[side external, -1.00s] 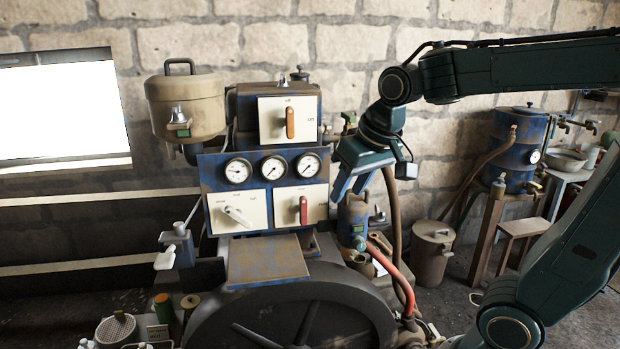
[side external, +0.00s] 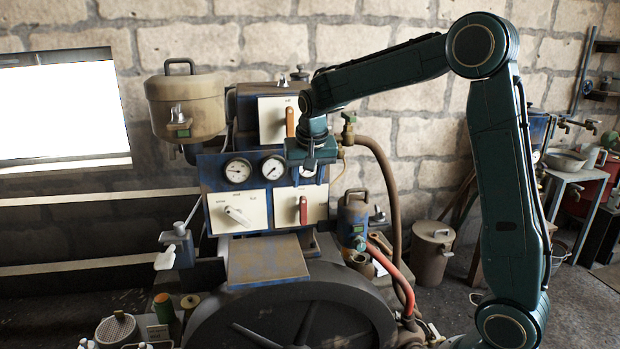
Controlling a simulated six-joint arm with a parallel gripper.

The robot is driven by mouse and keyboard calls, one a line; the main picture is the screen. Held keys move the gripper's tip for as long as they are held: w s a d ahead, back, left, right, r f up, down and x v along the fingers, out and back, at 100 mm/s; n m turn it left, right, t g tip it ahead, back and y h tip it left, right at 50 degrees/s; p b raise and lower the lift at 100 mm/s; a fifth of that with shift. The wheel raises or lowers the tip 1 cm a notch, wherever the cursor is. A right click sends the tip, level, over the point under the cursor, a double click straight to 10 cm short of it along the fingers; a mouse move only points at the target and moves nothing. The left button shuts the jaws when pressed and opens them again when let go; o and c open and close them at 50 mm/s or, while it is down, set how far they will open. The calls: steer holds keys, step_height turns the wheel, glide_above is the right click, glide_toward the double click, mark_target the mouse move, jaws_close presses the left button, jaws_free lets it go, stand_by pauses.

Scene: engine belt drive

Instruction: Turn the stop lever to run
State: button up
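The red lever (side external: 303,208) stands upright on a white plate at the lower right of the blue panel (side external: 262,161). A white lever (side external: 237,215) on the lower left plate is tilted. An orange-brown lever (side external: 290,122) stands upright on the top plate, partly behind my arm. The plate lettering is too small to read, so I cannot tell for certain which is the stop lever. My gripper (side external: 308,170) is in front of the right gauge and hides it, just above the red lever in the picture. Its fingers are not clear, and no held object shows.
Two gauges (side external: 238,170) show on the panel. A flat blue-edged cover (side external: 268,259) and a large dark flywheel (side external: 290,312) lie below. A blue canister (side external: 353,218) and red hose (side external: 391,268) are to the right. A beige tank (side external: 186,105) is at upper left.

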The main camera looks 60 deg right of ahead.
mark_target(304, 212)
steer(key=x, duration=1.3)
steer(key=shift+w+d+f, duration=0.1)
steer(key=shift+f, duration=0.3)
jaws_close()
